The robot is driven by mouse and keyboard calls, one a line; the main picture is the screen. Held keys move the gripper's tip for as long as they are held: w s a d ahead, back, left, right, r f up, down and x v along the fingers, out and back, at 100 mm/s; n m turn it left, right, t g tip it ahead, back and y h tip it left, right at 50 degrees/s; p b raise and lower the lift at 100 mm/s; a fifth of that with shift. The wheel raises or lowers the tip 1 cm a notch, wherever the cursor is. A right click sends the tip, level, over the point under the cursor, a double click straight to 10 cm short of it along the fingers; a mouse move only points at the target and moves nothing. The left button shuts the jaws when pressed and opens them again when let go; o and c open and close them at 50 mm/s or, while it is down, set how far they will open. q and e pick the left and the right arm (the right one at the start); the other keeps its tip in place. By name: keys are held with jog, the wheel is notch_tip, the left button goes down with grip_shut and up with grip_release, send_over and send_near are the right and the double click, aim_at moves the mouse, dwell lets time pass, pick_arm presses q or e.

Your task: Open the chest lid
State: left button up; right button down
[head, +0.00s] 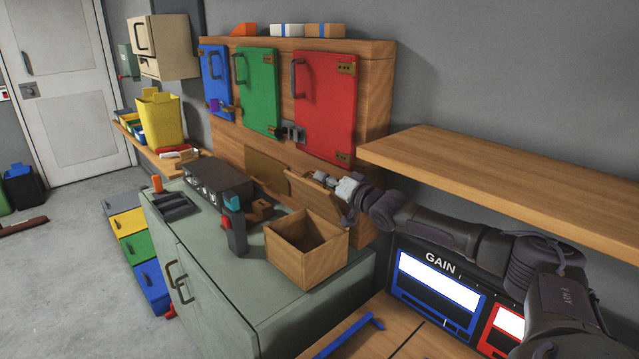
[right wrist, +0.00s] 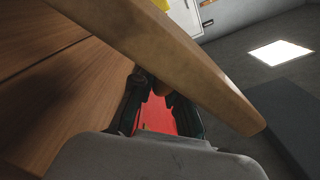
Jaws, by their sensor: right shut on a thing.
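The wooden chest (head: 290,268) is an open-topped box on the green cabinet. Its lid (head: 312,194) is raised, tilted up at the back of the box, and the dark inside shows. My right gripper (head: 343,189) is at the lid's right edge and shut on it. In the right wrist view the lid (right wrist: 185,60) is a wooden slab crossing diagonally in front of my right gripper (right wrist: 163,98); the fingertips are partly hidden behind it. My left gripper is not in view.
A wooden shelf (head: 520,185) juts out above my right arm. A panel with blue, green and red doors (head: 325,105) stands behind the chest. A dark device (head: 234,228) and a black box (head: 215,178) stand left of the chest. A GAIN panel (head: 440,285) is at right.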

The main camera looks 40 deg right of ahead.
jog(key=shift+d+r, duration=0.15)
jog(key=shift+d, duration=0.4)
jog(key=c, duration=1.4)
grip_release()
jog(key=shift+f, duration=0.2)
jog(key=shift+o, duration=1)
jog(key=shift+d, duration=0.2)
jog(key=shift+a, duration=0.15)
